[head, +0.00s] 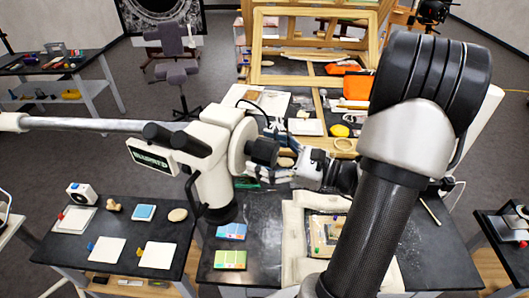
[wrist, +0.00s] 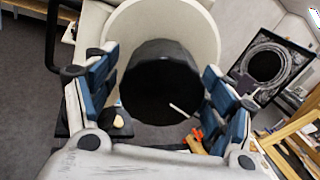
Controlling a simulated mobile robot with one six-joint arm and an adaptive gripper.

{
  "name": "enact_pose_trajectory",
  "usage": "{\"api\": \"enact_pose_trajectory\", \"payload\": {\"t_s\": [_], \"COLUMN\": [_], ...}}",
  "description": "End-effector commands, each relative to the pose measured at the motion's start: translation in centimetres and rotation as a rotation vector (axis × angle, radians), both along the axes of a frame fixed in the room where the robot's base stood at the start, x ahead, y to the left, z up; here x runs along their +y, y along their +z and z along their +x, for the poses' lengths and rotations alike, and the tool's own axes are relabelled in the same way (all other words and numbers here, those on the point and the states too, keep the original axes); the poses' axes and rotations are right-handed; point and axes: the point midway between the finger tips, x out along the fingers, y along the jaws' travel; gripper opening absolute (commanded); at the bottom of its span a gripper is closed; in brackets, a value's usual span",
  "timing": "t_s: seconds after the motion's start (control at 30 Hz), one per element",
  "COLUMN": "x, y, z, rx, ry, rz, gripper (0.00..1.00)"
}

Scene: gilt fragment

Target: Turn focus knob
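The focus knob (head: 263,152) is a black cylinder on the side of the cream-white microscope (head: 212,165), in front of a wide pale disc. In the wrist view the black knob (wrist: 158,80) fills the middle, with a thin light mark near its lower right edge. My gripper (head: 284,157) is close to the knob from the right in the head view. In the wrist view its blue-padded fingers stand apart, one on each side of the knob. The gripper looks open; whether a pad touches the knob is unclear. My arm hides part of the bench.
Below the microscope, the dark bench holds blue and green boxes (head: 231,231) and a padded tray (head: 292,245). A left table carries white tiles (head: 160,255) and small items. Wooden frames (head: 312,45) stand behind. Grey floor is open at the back left.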

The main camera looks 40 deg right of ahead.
Motion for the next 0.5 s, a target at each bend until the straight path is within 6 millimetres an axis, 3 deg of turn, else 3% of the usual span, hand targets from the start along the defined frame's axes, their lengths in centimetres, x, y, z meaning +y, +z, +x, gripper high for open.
{"api": "enact_pose_trajectory", "payload": {"t_s": [0.5], "x": [-0.02], "y": [0.01], "z": [-0.02], "rx": [0.0], "ry": [0.0], "rz": [0.0], "gripper": [0.4]}}
